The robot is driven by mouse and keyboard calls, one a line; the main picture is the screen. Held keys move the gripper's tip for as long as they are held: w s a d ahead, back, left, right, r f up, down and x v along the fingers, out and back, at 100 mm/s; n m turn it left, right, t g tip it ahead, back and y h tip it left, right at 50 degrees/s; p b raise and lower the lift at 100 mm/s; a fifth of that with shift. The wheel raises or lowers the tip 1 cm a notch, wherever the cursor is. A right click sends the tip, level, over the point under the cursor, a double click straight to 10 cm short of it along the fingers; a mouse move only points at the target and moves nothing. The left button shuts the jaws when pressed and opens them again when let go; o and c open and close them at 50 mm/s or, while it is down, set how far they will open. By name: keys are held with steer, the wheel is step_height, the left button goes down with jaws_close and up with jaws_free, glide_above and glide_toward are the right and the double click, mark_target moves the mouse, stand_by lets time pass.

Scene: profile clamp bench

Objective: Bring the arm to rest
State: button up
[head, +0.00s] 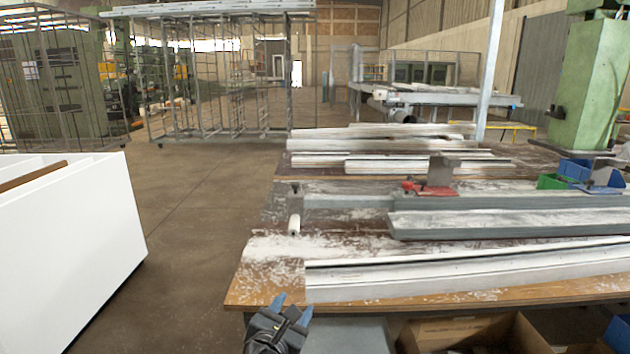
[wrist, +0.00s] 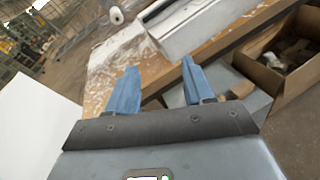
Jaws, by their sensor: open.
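My gripper (head: 292,301) is low in the head view, at the front left corner of the workbench (head: 262,284). Its two blue fingers are apart, with nothing between them. In the wrist view my gripper (wrist: 157,82) is also open and empty, and the wooden edge of the bench lies beyond the fingertips. I cannot tell the exact gap between the fingers and the bench edge.
Long white profiles (head: 450,275) and a red clamp (head: 430,188) lie on the dusty bench. A cardboard box (head: 470,333) stands below its front edge. A white cabinet (head: 65,235) stands at left. Brown floor (head: 200,220) between cabinet and bench is clear.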

steer(key=s+d+f+m+g+y, duration=0.1)
steer(key=s+d+f+m+y, duration=0.2)
steer(key=s+f, duration=0.4)
steer(key=s+d+f+m+g+y, duration=0.1)
steer(key=s+d+f+m, duration=0.1)
steer(key=s+d+f, duration=0.4)
steer(key=s+d+f+m+g+y, duration=0.1)
steer(key=s+d+f+m, duration=0.15)
steer(key=s, duration=0.45)
steer(key=s+d+f+m, duration=0.2)
steer(key=s+m, duration=0.2)
steer(key=s, duration=0.3)
steer(key=s+d+r+m+y, duration=0.1)
steer(key=s+d+r+m, duration=0.25)
steer(key=s, duration=0.35)
steer(key=s+d+r+m, duration=0.3)
steer(key=s+m, duration=0.1)
steer(key=s, duration=0.3)
steer(key=s+d+r+m+t, duration=0.1)
steer(key=s+d+r+m, duration=0.2)
steer(key=s+r+m, duration=0.2)
steer(key=s+d+r+m+t+h, duration=0.1)
steer(key=s+d+r+m, duration=0.2)
steer(key=r, duration=0.8)
steer(key=s+m, duration=0.2)
steer(key=s, duration=0.1)
steer(key=shift+m+t+h, duration=0.3)
steer(key=shift+o, duration=0.3)
steer(key=shift+f, duration=0.1)
